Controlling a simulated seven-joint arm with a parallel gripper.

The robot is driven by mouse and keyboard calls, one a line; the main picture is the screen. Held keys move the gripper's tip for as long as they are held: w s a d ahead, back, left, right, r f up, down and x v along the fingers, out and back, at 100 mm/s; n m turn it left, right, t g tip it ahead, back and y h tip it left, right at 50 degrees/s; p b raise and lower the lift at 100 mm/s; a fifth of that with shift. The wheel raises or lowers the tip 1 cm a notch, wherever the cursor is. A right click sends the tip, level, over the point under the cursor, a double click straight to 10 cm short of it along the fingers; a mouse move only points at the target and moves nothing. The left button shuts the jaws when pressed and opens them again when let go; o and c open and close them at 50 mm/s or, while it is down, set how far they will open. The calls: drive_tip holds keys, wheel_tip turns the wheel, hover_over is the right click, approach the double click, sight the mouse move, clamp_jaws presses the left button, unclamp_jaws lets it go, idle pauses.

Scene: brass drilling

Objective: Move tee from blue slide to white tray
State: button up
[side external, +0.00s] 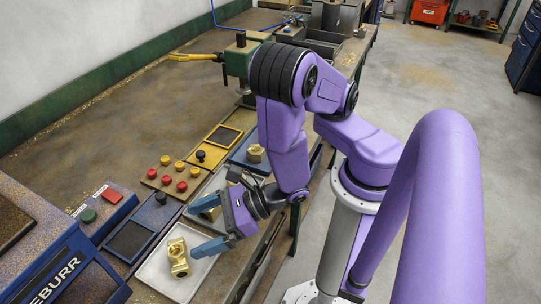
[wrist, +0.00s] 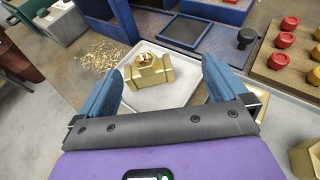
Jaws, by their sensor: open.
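The brass tee (side external: 178,257) lies in the white tray (side external: 153,283), near its middle. In the wrist view the tee (wrist: 150,71) shows between and slightly beyond my two blue fingers, with its round opening facing up. The white tray (wrist: 187,88) shows around it. My gripper (side external: 194,230) is open and empty, just right of the tee in the side view, and also shows in the wrist view (wrist: 164,74). A blue slide (side external: 131,239) with an empty dark square and a black knob is beside the tray; it also shows in the wrist view (wrist: 187,31).
Another blue slide (side external: 238,158) farther back holds a brass fitting (side external: 255,153). A yellow slide (side external: 224,136) is beyond it. A brass part (side external: 210,214) sits partly hidden behind my gripper. A board of red and yellow knobs (side external: 172,178) and a button box (side external: 100,211) flank the slide.

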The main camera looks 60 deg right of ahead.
drive_tip(key=w+d+r+m+t+h, duration=0.4)
drive_tip(key=w+d+r+m+h, duration=0.2)
drive_tip(key=d+r+m, duration=0.1)
drive_tip(key=s+d+r+m+g+h, duration=0.1)
drive_tip(key=d+r+m+g+h, duration=0.25)
drive_tip(key=d+m+h, duration=0.65)
drive_tip(key=s+d+m+g+y, duration=0.2)
drive_tip(key=s+d+m+g, duration=0.45)
drive_tip(key=s+m, duration=0.25)
drive_tip(key=s+a+r+m+g+y, duration=0.2)
drive_tip(key=s+a+m+g+y, duration=0.2)
drive_tip(key=s+a+m+y, duration=0.1)
drive_tip(key=shift+s+a+g+y, duration=0.3)
drive_tip(key=shift+s, duration=0.6)
